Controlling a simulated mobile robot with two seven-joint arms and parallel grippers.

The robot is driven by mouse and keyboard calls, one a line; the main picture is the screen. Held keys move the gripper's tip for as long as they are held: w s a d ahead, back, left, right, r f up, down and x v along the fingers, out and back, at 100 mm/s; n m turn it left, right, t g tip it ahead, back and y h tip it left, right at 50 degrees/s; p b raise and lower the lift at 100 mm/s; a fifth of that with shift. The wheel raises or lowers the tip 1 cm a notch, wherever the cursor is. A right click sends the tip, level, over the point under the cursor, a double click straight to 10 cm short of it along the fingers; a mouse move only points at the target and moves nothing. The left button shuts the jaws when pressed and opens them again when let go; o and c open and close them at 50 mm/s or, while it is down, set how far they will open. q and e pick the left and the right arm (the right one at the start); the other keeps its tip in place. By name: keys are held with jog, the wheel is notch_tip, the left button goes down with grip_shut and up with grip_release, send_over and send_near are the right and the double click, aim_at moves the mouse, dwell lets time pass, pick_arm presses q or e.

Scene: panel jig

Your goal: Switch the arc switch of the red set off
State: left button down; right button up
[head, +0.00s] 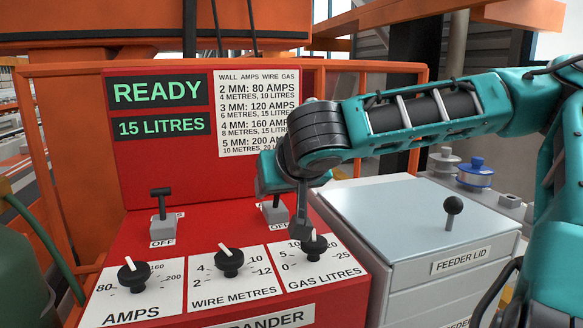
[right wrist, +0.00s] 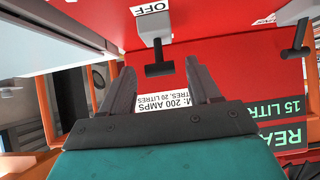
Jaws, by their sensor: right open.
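The red set (head: 135,235) has an upright back panel and a sloped front with two T-handled switches. The left switch (head: 162,228) has its black handle raised above an OFF label. The right switch (head: 276,214) is partly hidden by my right gripper (head: 287,200); its other label cannot be read, so I cannot confirm which is the arc switch. In the right wrist view, this switch (right wrist: 154,28) has its black handle pointing away from its OFF label, near and between the fingertips of my open right gripper (right wrist: 160,66). Contact cannot be told. My left gripper is out of view.
Dials for AMPS (head: 133,275), WIRE METRES (head: 230,262) and GAS LITRES (head: 313,247) sit in front of the switches. The READY display (head: 157,92) is behind. A grey feeder box (head: 400,215) with a black-knobbed lever (head: 452,208) stands on the right.

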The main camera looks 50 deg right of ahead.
jog(key=v, duration=1)
jog(key=shift+s+r, duration=0.1)
